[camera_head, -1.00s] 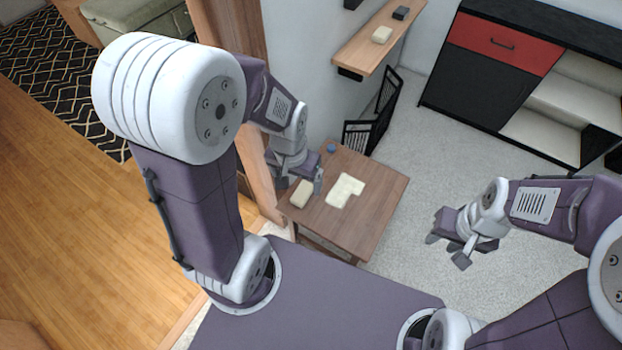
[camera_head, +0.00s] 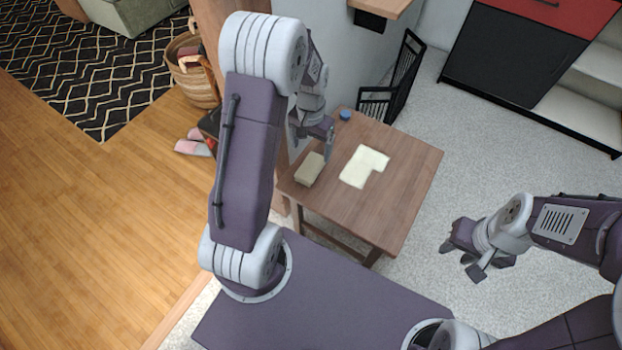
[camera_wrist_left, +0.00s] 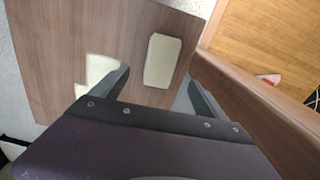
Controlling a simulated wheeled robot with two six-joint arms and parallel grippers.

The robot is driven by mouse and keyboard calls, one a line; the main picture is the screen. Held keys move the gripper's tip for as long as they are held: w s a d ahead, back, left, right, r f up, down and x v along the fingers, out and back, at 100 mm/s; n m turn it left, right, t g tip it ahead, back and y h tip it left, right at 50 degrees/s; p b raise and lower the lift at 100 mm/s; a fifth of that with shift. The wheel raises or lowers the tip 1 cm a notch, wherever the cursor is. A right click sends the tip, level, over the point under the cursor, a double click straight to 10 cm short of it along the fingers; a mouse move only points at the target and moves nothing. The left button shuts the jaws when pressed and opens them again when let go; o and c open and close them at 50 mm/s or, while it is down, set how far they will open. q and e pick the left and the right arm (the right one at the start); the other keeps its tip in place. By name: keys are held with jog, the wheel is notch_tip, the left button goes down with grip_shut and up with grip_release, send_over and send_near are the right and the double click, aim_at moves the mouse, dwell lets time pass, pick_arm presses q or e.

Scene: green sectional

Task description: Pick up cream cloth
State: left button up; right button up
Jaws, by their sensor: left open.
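A flat cream cloth (camera_head: 362,167) lies spread on the wooden table (camera_head: 410,165). A thicker cream block (camera_head: 309,169) lies to its left near the table's left edge. My left gripper (camera_head: 322,143) is above the table's left side, behind the block and left of the cloth. In the left wrist view my left gripper (camera_wrist_left: 160,95) is open and empty. Between and beyond its fingers is the block (camera_wrist_left: 162,60); the cloth (camera_wrist_left: 100,72) is partly hidden by the left finger. My right gripper (camera_head: 477,255) is out over the floor, right of the table; its fingers look apart and empty.
A small blue round object (camera_head: 345,114) sits at the table's back left corner. A black rack (camera_head: 402,80) stands behind the table. A wall and wooden post (camera_head: 240,30) are close to my left arm.

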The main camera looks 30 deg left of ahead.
aim_at(310, 167)
pick_arm(q)
jog(key=shift+f+b, duration=0.85)
jog(key=shift+f, duration=1.1)
jog(key=f+b, duration=0.2)
jog(key=f, duration=0.1)
jog(key=f+b, duration=0.1)
jog(key=f, duration=0.1)
jog(key=shift+s+a, duration=0.1)
jog(key=shift+s, duration=0.2)
jog(key=shift+f, duration=0.15)
jog(key=shift+c, duration=0.7)
jog(key=c, duration=1.3)
jog(key=shift+r+p, duration=0.35)
jog(key=shift+r, duration=0.35)
jog(key=r+p, duration=0.1)
jog(key=r, duration=0.1)
jog(key=r+p, duration=0.1)
jog(key=r, duration=0.1)
jog(key=shift+w, duration=0.4)
jog(key=w+d+r+p, duration=0.1)
jog(key=w+r, duration=0.1)
jog(key=w, duration=0.1)
jog(key=w+d+r+p, duration=0.1)
jog(key=w+r+p, duration=0.1)
jog(key=w, duration=0.2)
jog(key=w+d+r+p, duration=0.1)
jog(key=w+r, duration=0.1)
jog(key=w, duration=0.1)
jog(key=shift+w+d, duration=0.15)
jog(key=shift+w, duration=0.1)
